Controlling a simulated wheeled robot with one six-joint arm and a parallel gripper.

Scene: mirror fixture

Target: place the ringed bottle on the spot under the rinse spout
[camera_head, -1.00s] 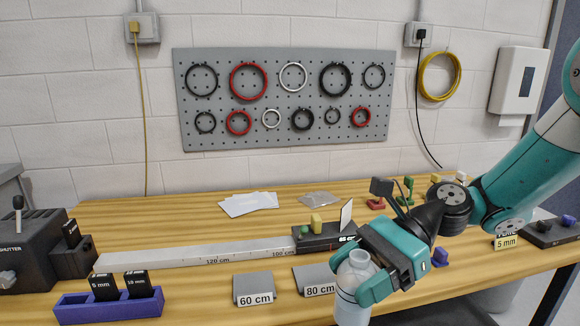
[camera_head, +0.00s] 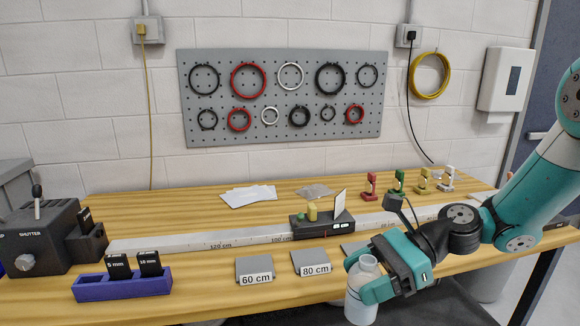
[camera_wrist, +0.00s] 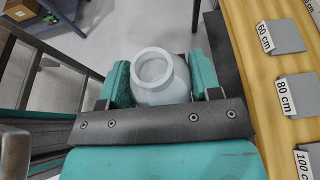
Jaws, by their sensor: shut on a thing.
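My gripper (camera_head: 374,284) is shut on a pale, translucent bottle (camera_head: 361,302), held roughly upright at the table's front edge. The wrist view shows the bottle's open round mouth (camera_wrist: 152,70) between the teal fingers, with the floor beneath and the table to the right. The fingers cover part of the bottle's sides, and I cannot make out a ring on it. No rinse spout or spot under one can be identified in either view.
The wooden table (camera_head: 205,292) carries a long metal scale rail (camera_head: 190,243) with a black carriage (camera_head: 322,224). A purple slotted block (camera_head: 122,285), a shutter box (camera_head: 42,240), distance plates (camera_head: 254,269) and several coloured holders (camera_head: 398,182) stand on it.

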